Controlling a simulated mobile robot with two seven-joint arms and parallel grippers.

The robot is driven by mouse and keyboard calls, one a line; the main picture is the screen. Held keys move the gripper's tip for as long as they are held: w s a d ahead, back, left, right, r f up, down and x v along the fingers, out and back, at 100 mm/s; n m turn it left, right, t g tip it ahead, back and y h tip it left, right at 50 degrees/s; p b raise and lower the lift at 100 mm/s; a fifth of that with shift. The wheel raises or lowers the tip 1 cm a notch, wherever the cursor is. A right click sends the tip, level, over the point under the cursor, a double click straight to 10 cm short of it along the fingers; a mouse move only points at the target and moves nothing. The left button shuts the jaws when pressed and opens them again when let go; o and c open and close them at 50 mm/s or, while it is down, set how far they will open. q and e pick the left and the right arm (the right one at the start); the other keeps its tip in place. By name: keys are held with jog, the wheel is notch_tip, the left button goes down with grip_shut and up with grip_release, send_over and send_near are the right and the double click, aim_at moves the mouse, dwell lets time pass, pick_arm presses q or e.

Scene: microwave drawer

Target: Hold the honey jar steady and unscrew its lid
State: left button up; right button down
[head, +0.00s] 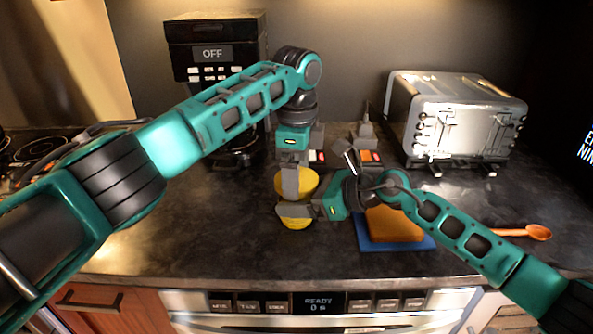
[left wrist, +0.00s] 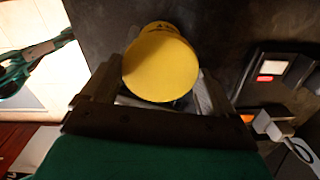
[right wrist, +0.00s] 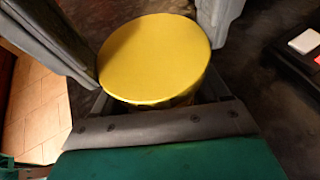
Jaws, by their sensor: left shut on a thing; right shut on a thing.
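The yellow honey jar (head: 307,181) is partly hidden behind my grippers near the middle of the counter. My left gripper (head: 290,192) reaches down from above and is shut on its upper yellow part. A round yellow face with small dark print shows between the fingers in the left wrist view (left wrist: 161,65). My right gripper (head: 293,211) comes in from the right and is shut just below the left one. A plain yellow disc fills its jaws in the right wrist view (right wrist: 154,58). I cannot tell where the lid meets the jar.
A blue and orange-brown stacked pad (head: 395,225) lies just right of the grippers, under my right arm. An orange spoon (head: 538,232) lies farther right. A silver toaster (head: 455,115) stands at back right, a black coffee machine (head: 213,50) at back left. The front counter is clear.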

pick_arm(q)
jog(key=o, duration=0.9)
jog(key=shift+r, duration=2.3)
notch_tip(320, 180, up, 2)
jog(key=m, duration=0.3)
jog(key=shift+m, duration=0.4)
jog(key=r+m, duration=0.1)
jog(key=m, duration=0.1)
jog(key=shift+r+m, duration=0.1)
jog(key=shift+m, duration=0.2)
jog(key=shift+f, duration=3.95)
